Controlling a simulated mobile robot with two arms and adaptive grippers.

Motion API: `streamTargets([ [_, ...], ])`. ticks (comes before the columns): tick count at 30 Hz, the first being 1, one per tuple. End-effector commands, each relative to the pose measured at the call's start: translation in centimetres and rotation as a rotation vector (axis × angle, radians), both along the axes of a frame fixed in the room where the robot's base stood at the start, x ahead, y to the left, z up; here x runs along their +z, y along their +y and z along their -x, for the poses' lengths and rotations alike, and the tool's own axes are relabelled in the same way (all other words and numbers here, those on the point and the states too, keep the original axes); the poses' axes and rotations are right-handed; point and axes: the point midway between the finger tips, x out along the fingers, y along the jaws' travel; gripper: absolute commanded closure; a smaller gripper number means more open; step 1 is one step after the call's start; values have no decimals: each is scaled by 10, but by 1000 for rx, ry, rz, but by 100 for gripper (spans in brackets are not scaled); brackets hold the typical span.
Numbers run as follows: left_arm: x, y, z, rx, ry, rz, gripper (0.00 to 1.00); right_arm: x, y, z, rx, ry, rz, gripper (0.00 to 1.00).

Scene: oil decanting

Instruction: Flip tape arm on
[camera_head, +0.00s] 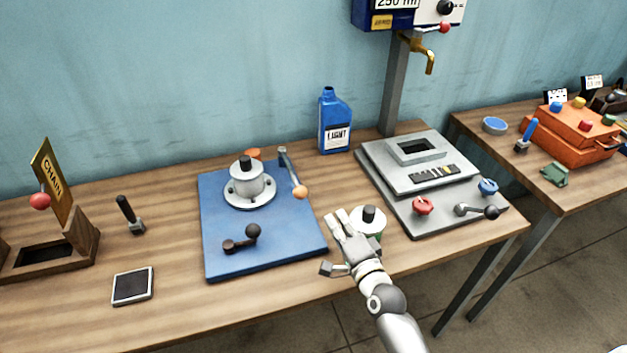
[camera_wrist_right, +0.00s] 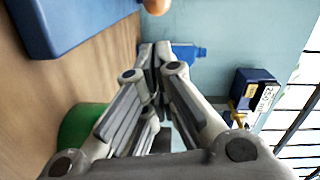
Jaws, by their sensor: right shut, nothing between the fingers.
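A grey arm with an orange ball end (camera_head: 293,174) lies at the back right of the blue plate (camera_head: 215,225); it looks like the tape arm. The ball (camera_wrist_right: 155,6) also shows at the top edge of the right wrist view. A grey flanged spool with a black knob (camera_head: 248,183) stands left of it on the plate. My right gripper (camera_head: 335,243) is by the table's front edge, right of the plate's front corner and apart from the arm. Its fingers (camera_wrist_right: 160,52) are together and empty. My left gripper is not in view.
A black-knobbed green and white container (camera_head: 369,221) stands close beside my right gripper, partly hidden. A short black-knobbed crank (camera_head: 242,238) is on the plate's front. A blue bottle (camera_head: 333,122) stands behind, and a grey machine base (camera_head: 420,180) at the right.

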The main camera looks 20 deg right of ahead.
Motion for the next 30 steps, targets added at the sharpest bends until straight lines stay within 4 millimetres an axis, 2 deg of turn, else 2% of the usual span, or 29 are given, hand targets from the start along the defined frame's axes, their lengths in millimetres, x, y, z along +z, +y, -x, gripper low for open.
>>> streamTargets([
  [6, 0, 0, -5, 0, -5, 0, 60, 0, 0, 0, 0, 1, 0, 100],
  [13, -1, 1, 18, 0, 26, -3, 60, 0, 0, 0, 0, 1, 0, 100],
  [17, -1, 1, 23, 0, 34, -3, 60, 0, 0, -3, 0, 1, 0, 100],
  [23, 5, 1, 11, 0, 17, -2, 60, 1, 2, -27, 0, -1, 1, 100],
  [30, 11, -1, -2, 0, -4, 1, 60, -2, 5, -67, 0, 0, 2, 100],
])
